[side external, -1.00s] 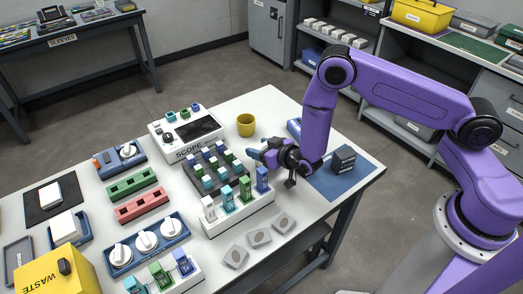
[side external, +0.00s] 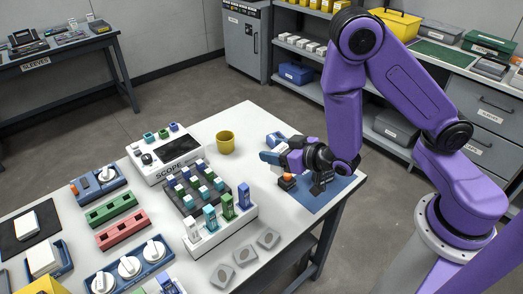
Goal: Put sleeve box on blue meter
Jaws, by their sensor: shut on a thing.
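A yellow cup (side external: 226,142), a white scope unit (side external: 165,155) and a white rack of coloured holders (side external: 222,231) stand to the left. Grey pads (side external: 245,254) lie at the front edge.

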